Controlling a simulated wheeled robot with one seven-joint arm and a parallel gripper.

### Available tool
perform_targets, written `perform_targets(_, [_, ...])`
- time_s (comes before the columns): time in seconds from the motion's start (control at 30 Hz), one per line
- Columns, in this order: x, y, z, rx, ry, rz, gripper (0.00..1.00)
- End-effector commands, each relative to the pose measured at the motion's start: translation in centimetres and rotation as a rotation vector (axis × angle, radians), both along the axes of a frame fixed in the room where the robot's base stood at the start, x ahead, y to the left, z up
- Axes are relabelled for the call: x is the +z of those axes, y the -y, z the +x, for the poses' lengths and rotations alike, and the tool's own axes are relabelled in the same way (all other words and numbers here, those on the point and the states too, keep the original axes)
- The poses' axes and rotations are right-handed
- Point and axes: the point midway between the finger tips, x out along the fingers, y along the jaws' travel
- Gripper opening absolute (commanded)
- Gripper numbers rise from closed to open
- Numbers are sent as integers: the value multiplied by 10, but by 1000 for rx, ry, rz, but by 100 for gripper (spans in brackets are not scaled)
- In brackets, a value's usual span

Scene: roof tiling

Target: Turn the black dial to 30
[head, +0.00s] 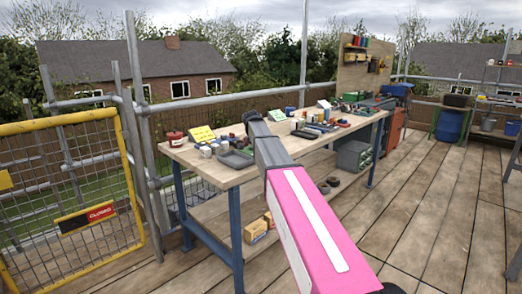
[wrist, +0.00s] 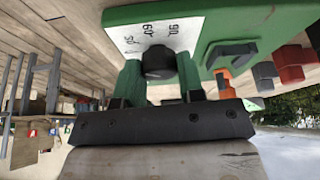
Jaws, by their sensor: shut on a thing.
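The black dial (wrist: 158,62) shows in the wrist view on a white scale plate (wrist: 160,32) set on a green panel (wrist: 218,22).
The bench holds trays, cups and yellow sloped boards (head: 202,134).

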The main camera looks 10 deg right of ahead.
Motion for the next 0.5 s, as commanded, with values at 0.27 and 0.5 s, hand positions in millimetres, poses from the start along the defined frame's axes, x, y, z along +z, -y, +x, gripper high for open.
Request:
perform_targets(0.27, [0, 0, 0, -1, 0, 0, 12])
perform_targets(0.5, [0, 0, 0, 0, 0, 0, 60])
